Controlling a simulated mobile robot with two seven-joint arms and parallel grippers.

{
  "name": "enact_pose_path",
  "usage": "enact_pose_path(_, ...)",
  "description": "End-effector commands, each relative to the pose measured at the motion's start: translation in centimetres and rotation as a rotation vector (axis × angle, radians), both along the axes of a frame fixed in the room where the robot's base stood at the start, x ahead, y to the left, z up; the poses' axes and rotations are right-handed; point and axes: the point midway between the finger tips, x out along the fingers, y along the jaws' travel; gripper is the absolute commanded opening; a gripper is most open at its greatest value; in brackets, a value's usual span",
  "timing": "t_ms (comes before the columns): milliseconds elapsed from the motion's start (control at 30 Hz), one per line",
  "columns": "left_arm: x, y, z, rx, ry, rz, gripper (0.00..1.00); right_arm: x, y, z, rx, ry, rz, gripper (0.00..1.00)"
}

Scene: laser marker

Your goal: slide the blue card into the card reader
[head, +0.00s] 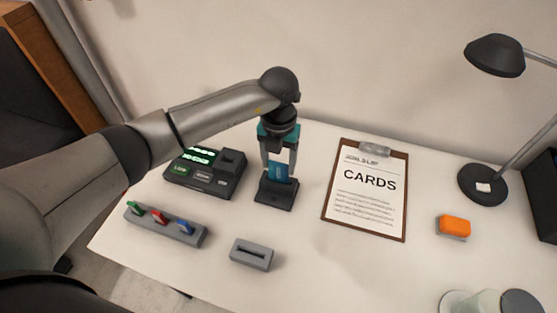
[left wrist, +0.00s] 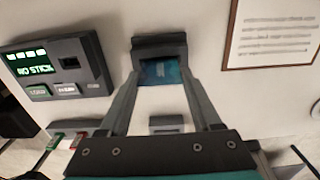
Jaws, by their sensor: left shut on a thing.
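The blue card (head: 279,172) stands upright between the fingers of my left gripper (head: 278,160), which is shut on it. The card is directly over a small dark block (head: 275,194), which looks like the card reader, in the middle of the table. The card's lower edge meets or overlaps the block; I cannot tell how deep it sits. In the left wrist view the blue card (left wrist: 160,72) shows between the fingers, against the dark block (left wrist: 158,44). My right gripper is not in view.
A dark console (head: 203,173) with a lit green display stands left of the block. A rack (head: 165,226) holds green, red and blue sticks. A grey slotted block (head: 251,255) is in front. A clipboard (head: 366,190), orange block (head: 454,226) and lamp (head: 484,184) are right.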

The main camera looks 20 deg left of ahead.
Motion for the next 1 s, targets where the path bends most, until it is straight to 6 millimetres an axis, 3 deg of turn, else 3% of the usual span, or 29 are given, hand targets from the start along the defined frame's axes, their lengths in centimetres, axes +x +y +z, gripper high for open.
enact_pose_path(1000,0.0,0.0,-1.3,0.0,0.0,0.0,0.03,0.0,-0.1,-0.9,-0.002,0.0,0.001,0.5)
